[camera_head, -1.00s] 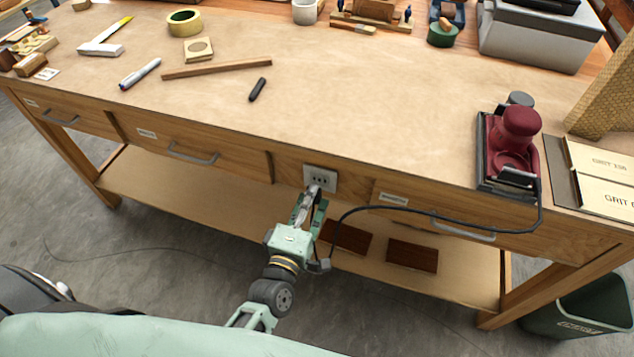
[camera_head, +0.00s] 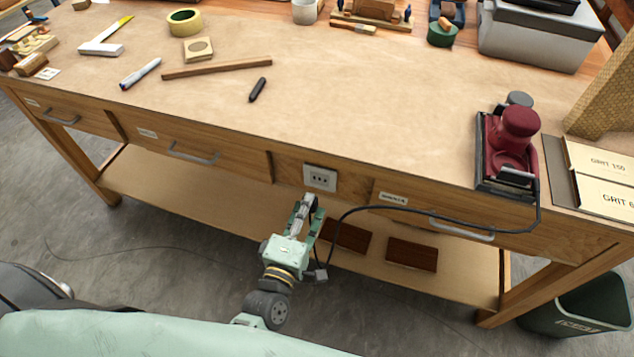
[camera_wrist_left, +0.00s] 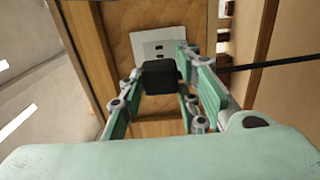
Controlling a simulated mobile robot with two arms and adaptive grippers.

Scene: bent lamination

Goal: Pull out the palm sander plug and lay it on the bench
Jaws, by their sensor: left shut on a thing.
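My left gripper (camera_head: 307,206) is in front of the bench, just below and off the white outlet plate (camera_head: 320,178). In the left wrist view the gripper (camera_wrist_left: 160,80) is shut on the black plug (camera_wrist_left: 159,77), with a finger on either side. The outlet plate (camera_wrist_left: 160,45) shows beyond the plug with its slots uncovered. The black cord (camera_head: 400,208) runs from the gripper to the right and up to the dark red palm sander (camera_head: 516,140) on the bench top. The plug is mostly hidden by the fingers in the head view. My right gripper is not in view.
The bench top (camera_head: 340,110) has wide clear room in its middle. A black marker (camera_head: 257,89) and a wood strip (camera_head: 217,69) lie left of centre. Sandpaper packs (camera_head: 602,180) lie right of the sander. Drawer handles (camera_head: 462,230) stick out in front. Dark blocks (camera_head: 411,254) lie on the lower shelf.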

